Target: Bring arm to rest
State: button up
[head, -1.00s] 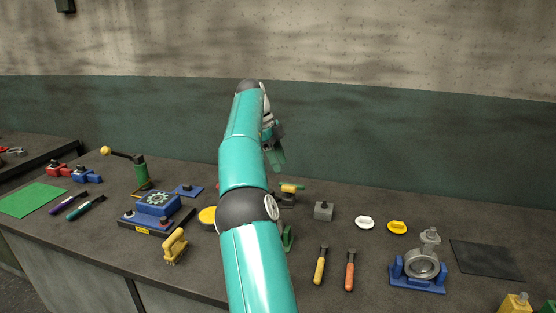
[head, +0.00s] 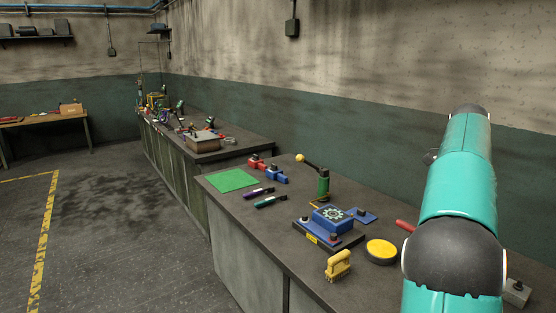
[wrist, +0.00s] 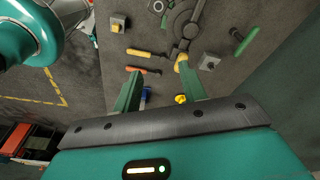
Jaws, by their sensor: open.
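My teal arm (head: 455,180) rises at the right of the head view, over the right part of the workbench (head: 230,210). Its far end and the gripper are hidden there. In the wrist view my gripper (wrist: 160,85) shows two green fingers, spread apart with nothing held between them. It hangs above the benchtop. Beyond the fingertips lie an orange-handled tool (wrist: 140,70) and a yellow-handled tool (wrist: 145,53). A yellow round piece (wrist: 180,99) shows between the fingers, near the right one.
In the head view a blue fixture (head: 332,218), a yellow disc (head: 381,250), a yellow brush (head: 338,265) and a green mat (head: 232,180) are on the bench. A second bench (head: 200,143) stands farther back. The floor at left (head: 100,220) is clear.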

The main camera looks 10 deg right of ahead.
jog(key=s+a+n+t+y, duration=0.1)
jog(key=s+a+n+t, duration=0.1)
jog(key=a+n, duration=0.75)
jog(key=s+a+n+t, duration=0.2)
jog(key=s+a+n, duration=0.15)
jog(key=a, duration=1.05)
jog(key=s+a+f+n+t, duration=0.1)
jog(key=s+a+f+n, duration=0.4)
jog(key=a, duration=0.3)
jog(key=s+a+f+n+t, duration=0.2)
jog(key=s+a+f+n, duration=0.4)
jog(key=a, duration=0.3)
jog(key=shift+a+n, duration=0.15)
jog(key=shift+n, duration=0.75)
jog(key=shift+f, duration=0.1)
